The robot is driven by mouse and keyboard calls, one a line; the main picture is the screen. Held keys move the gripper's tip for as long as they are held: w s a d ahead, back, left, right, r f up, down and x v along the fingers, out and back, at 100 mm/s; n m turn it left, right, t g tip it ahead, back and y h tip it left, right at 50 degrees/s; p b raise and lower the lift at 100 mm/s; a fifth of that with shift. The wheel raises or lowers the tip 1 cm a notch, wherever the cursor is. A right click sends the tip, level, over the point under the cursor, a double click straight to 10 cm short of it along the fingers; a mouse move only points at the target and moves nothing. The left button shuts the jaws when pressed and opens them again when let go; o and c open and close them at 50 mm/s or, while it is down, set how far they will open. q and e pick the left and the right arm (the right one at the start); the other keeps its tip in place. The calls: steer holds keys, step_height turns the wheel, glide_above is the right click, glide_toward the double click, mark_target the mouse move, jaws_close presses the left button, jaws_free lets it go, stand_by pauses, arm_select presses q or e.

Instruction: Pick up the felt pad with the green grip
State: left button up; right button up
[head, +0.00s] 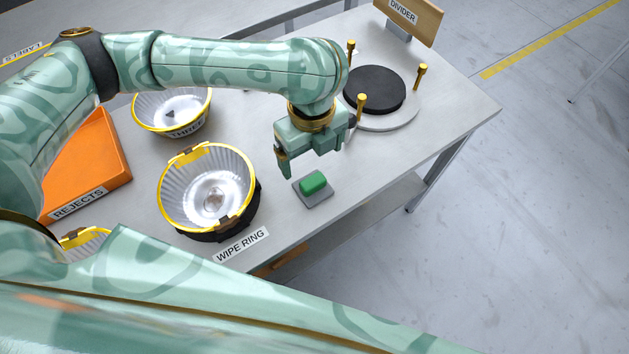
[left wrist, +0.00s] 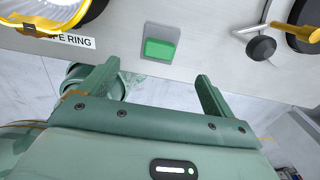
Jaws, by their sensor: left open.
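The felt pad (head: 318,197) is a small grey square with a green block grip (head: 313,181) on top. It lies flat on the table near its front edge. My left gripper (head: 317,158) is open and empty, above and slightly behind the pad in the head view. In the left wrist view the green grip (left wrist: 159,49) and the grey pad (left wrist: 152,29) lie just beyond the open fingertips (left wrist: 158,72), roughly centred between them. Nothing covers the grip. My right gripper is not in view.
A yellow-rimmed ribbed bowl (head: 164,195) sits left of the pad, behind the WIPE RING label (head: 241,244). Another bowl (head: 139,108) and an orange REJECTS box (head: 118,158) stand farther left. A black disc (head: 375,88) with yellow posts stands back right. Table right of the pad is clear.

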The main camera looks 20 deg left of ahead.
arm_select(q)
steer(key=b, duration=0.2)
glide_above(313, 181)
steer(key=f, duration=0.4)
steer(key=shift+w+a+f, duration=0.1)
steer(key=shift+w+f, duration=0.2)
steer(key=shift+f, duration=0.5)
steer(key=f+b, duration=0.2)
steer(key=f, duration=0.1)
steer(key=f+b, duration=0.1)
steer(key=shift+s+f+b, duration=0.3)
steer(key=shift+b, duration=0.05)
steer(key=shift+w+f, duration=0.1)
steer(key=shift+f, duration=0.3)
steer(key=shift+r, duration=0.2)
steer(key=c, duration=1.1)
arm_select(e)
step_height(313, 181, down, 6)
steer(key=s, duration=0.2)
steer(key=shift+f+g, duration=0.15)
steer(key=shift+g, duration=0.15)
arm_select(q)
steer(key=shift+c, duration=0.2)
